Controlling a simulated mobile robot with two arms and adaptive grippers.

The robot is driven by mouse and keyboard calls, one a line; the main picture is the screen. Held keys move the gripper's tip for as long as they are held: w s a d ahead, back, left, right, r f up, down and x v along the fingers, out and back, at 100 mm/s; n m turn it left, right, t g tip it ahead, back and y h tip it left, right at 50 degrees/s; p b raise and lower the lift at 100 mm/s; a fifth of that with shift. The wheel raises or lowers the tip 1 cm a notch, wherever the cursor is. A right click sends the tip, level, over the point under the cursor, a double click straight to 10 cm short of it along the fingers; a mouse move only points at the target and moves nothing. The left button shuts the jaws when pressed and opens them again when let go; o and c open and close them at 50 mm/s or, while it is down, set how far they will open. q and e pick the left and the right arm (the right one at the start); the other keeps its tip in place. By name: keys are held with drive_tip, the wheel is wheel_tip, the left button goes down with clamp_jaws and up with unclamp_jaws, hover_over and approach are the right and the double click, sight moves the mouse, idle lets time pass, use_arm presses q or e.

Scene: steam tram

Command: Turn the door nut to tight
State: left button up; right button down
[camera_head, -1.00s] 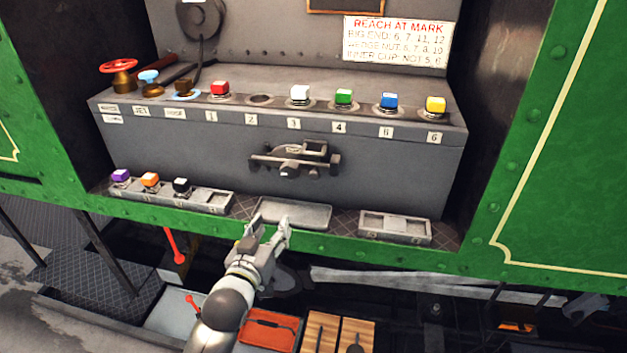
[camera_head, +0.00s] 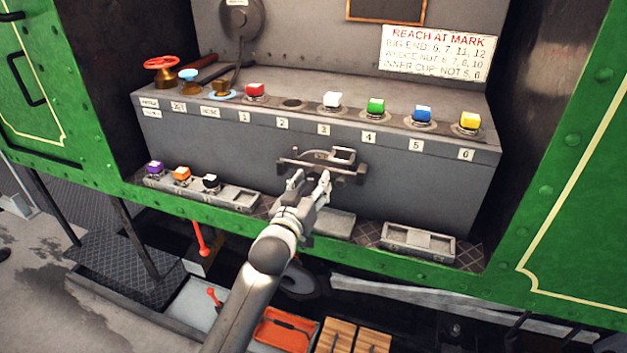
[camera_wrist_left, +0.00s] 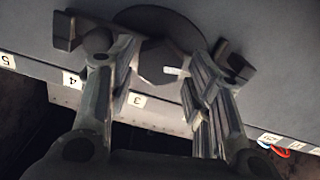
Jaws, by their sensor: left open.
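The door nut (camera_wrist_left: 158,66) is a dark faceted nut with a small white mark, on a round dark plate (camera_wrist_left: 155,22) on the grey box front. In the wrist view it shows between the fingertips of my left gripper (camera_wrist_left: 160,58), which is open. I cannot tell whether a finger touches it. In the head view my left gripper (camera_head: 310,181) is just in front of the dark door fitting (camera_head: 345,157) and its fingers largely hide the nut. My right gripper is not in view.
Coloured blocks, such as the green one (camera_head: 376,105), stand along the box's numbered top edge. Below the fitting are a tray of blocks (camera_head: 232,197), a flat tray (camera_head: 338,222) and a divided tray (camera_head: 418,242). A sign (camera_head: 437,50) hangs above.

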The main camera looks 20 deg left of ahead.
use_arm(q)
drive_tip(key=shift+w, duration=0.6)
drive_tip(key=shift+c, duration=0.3)
drive_tip(key=c, duration=0.7)
